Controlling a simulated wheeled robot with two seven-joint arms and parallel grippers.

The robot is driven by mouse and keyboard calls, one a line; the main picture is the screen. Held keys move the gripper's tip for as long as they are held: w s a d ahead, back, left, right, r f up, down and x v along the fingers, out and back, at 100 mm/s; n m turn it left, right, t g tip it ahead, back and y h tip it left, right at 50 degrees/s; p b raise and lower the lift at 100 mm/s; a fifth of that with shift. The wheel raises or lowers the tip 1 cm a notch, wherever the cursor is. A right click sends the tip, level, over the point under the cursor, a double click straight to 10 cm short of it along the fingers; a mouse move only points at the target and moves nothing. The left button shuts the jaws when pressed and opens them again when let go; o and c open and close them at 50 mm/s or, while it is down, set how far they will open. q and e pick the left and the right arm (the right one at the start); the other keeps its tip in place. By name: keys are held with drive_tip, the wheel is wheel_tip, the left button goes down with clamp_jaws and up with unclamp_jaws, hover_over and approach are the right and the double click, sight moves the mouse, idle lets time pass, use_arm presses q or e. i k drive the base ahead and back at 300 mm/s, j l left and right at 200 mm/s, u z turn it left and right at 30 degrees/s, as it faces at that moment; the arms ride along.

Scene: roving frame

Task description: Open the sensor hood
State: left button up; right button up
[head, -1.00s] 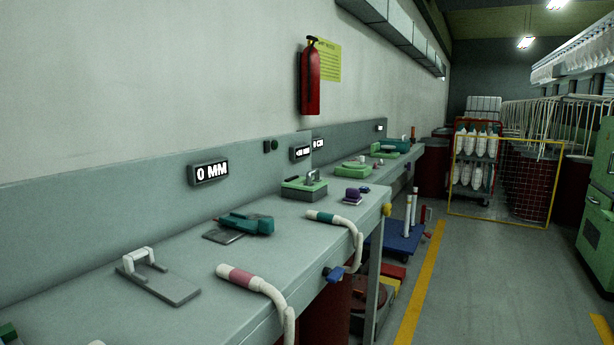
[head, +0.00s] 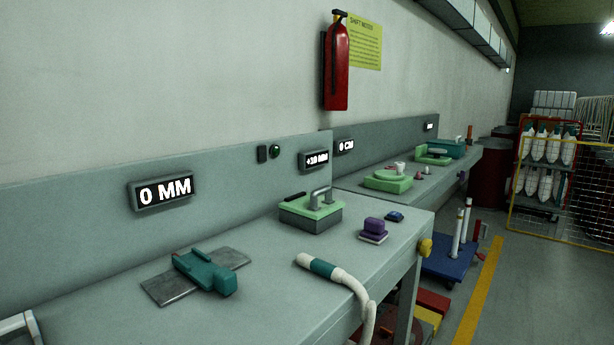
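A grey box with a green lid (head: 312,207) and a grey bar handle on top stands on the near bench. It looks most like the sensor hood, though no label on it says so. Its lid appears closed. A teal clamp-like device (head: 207,272) lies across a flat grey metal plate (head: 165,288) nearer to me. Neither of my grippers shows in the head view, and nothing touches the box.
A hose with a teal band (head: 322,267) hangs over the near bench's front edge. A purple block (head: 374,226) and a small blue item (head: 394,216) sit right of the box. A blue trolley (head: 448,258) stands on the floor beyond. The aisle (head: 560,290) looks clear.

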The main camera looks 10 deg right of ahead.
sight(313, 206)
drive_tip(key=i+l+u, duration=0.25)
drive_tip(key=l, duration=0.35)
drive_tip(key=i+l+u, duration=0.15)
drive_tip(key=i+l, duration=0.15)
drive_tip(key=i+l+u, duration=0.15)
drive_tip(key=l, duration=0.25)
drive_tip(key=i+l+u, duration=0.15)
drive_tip(key=l, duration=0.2)
drive_tip(key=l+u, duration=0.1)
drive_tip(key=l, duration=0.25)
drive_tip(key=i+l+u, duration=0.15)
drive_tip(key=l, duration=0.25)
